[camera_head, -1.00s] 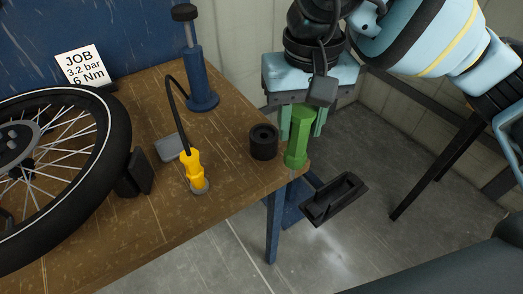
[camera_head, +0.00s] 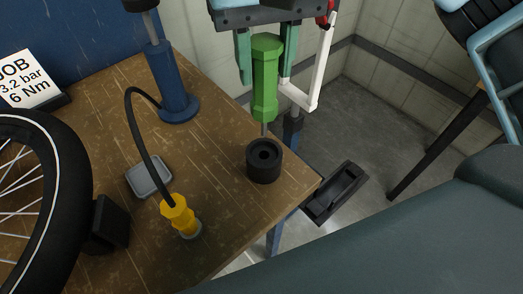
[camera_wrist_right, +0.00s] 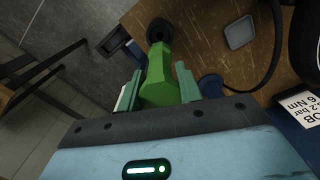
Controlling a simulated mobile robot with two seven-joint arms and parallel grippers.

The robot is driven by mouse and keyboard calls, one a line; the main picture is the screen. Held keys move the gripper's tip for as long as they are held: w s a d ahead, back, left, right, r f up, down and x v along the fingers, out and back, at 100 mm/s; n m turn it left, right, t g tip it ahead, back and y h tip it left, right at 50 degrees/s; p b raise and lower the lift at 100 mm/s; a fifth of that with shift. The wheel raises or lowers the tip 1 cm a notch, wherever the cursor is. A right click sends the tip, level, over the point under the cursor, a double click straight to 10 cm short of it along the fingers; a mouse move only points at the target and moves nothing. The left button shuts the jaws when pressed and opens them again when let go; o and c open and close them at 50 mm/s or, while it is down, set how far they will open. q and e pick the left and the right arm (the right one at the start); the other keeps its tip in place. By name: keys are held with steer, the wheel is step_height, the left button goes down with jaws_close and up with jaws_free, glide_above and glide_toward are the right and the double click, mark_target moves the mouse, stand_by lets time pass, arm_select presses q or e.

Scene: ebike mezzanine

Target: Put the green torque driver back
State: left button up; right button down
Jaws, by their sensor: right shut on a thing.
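The green torque driver (camera_head: 265,78) hangs upright, its thin shank pointing down. My right gripper (camera_head: 266,62) is shut on its handle, a finger on each side. A black round holder (camera_head: 264,162) with a hole in its top stands near the table corner. In the head view the shank's tip shows just above the back of the holder's rim; I cannot tell whether it is over the hole. In the right wrist view the driver (camera_wrist_right: 160,78) extends from between the fingers, and the holder (camera_wrist_right: 159,31) shows beyond it. My left gripper is out of view.
A yellow tool (camera_head: 178,215) with a black hose stands on the wooden table (camera_head: 225,215) to the left of the holder. A grey dish (camera_head: 149,177), blue pump (camera_head: 172,85), wheel (camera_head: 70,190) and job card (camera_head: 28,78) are farther left. A black tray (camera_head: 337,192) sits beyond the table edge.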

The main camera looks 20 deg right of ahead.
mark_target(265, 118)
steer(key=shift+f, duration=4.9)
steer(key=shift+f, duration=0.45)
steer(key=c, duration=0.9)
jaws_free()
steer(key=shift+r, duration=0.1)
steer(key=shift+c, duration=0.2)
steer(key=shift+r, duration=0.1)
step_height(265, 118, up, 12)
steer(key=shift+r, duration=0.25)
